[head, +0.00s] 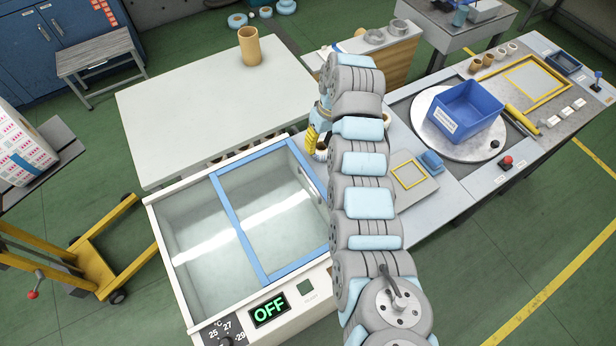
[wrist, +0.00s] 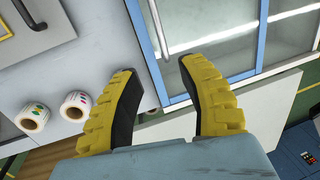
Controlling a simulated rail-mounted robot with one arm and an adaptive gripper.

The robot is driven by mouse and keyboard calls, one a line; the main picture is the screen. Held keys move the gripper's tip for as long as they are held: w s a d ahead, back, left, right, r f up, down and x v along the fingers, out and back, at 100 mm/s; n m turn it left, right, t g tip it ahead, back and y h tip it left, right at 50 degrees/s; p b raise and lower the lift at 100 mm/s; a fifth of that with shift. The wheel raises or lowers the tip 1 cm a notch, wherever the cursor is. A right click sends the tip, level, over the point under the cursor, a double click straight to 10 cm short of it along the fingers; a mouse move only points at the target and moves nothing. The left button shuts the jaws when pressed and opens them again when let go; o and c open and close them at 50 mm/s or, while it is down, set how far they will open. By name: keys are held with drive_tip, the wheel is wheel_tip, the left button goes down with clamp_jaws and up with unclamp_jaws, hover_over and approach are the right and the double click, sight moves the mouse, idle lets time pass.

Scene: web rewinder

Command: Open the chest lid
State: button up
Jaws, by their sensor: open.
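The chest (head: 168,205) is a white box below the middle of the head view. Its clear lid panel with a blue frame (head: 238,228) lies flat over the right part. I cannot tell whether the left part is also glazed. A pale bar handle (head: 308,185) stands on the lid near the chest's right side; in the wrist view the handle (wrist: 157,25) lies ahead of my fingertips. My gripper (wrist: 157,68) is open and empty, with yellow dark-padded fingers apart and no contact visible. In the head view only part of it shows beside the chest's back right corner, the rest hidden by my arm.
A large pale table (head: 185,115) stands behind the chest. A worktop to the right holds a blue bin (head: 466,112) on a round plate and a yellow frame (head: 408,174). Label rolls (wrist: 75,105) sit left of my fingers in the wrist view.

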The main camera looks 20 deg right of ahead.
sight(310, 180)
drive_tip(key=f, duration=0.4)
drive_tip(key=a+f, duration=0.1)
drive_tip(key=f, duration=0.3)
drive_tip(key=a+f, duration=0.1)
drive_tip(key=f, duration=0.4)
drive_tip(key=shift+s+a, duration=0.2)
drive_tip(key=shift+a, duration=0.05)
drive_tip(key=shift+a+f, duration=0.15)
drive_tip(key=shift+f, duration=0.55)
drive_tip(key=shift+a+f, duration=0.15)
drive_tip(key=shift+f, duration=0.55)
clamp_jaws()
